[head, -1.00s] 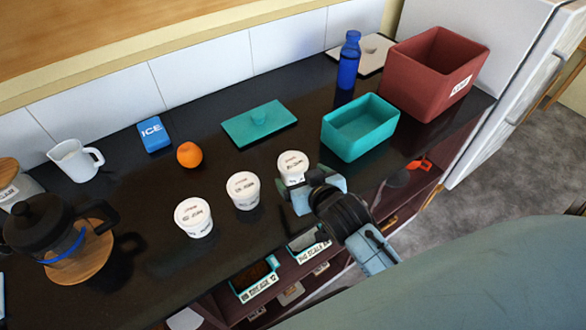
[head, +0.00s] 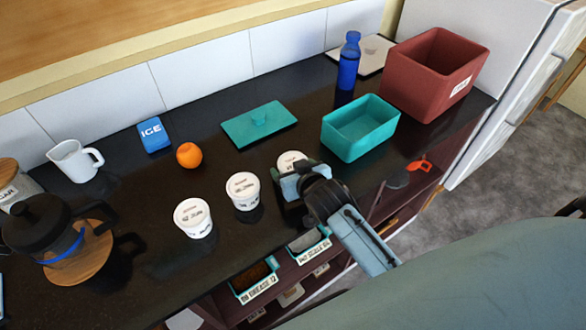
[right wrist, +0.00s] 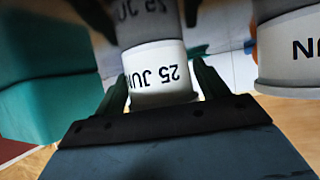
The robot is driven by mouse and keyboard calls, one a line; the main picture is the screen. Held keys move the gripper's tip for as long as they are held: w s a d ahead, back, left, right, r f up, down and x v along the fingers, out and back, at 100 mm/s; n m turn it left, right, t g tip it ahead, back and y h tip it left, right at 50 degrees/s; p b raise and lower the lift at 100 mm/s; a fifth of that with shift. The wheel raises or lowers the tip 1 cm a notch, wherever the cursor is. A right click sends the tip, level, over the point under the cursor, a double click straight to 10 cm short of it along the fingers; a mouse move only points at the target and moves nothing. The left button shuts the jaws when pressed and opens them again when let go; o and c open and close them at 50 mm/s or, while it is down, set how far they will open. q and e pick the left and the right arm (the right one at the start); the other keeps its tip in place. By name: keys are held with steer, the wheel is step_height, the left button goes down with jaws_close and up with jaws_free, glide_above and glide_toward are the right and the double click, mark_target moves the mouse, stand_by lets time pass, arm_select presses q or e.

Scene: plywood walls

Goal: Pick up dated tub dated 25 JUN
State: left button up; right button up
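The tub dated 25 JUN (right wrist: 160,74) is white with black print, and its date reads upside down in the right wrist view. In the head view this tub (head: 290,160) is the rightmost of three white tubs on the dark counter, its front partly hidden by my right gripper. My right gripper (head: 287,185) is at the tub's near side. In the right wrist view its fingers (right wrist: 163,92) stand open on either side of the tub; I see no clear grip. My left gripper is not in view.
Two more white tubs (head: 243,191) (head: 193,217) stand to the left. A teal bin (head: 345,145) stands to the right, with a teal lid (head: 243,128) behind. A red bin (head: 405,85), blue bottle (head: 348,65) and orange (head: 189,155) are farther off. Open shelves lie below the counter edge.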

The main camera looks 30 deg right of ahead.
steer(key=c, duration=0.7)
steer(key=shift+c, duration=0.4)
steer(key=shift+r, duration=0.15)
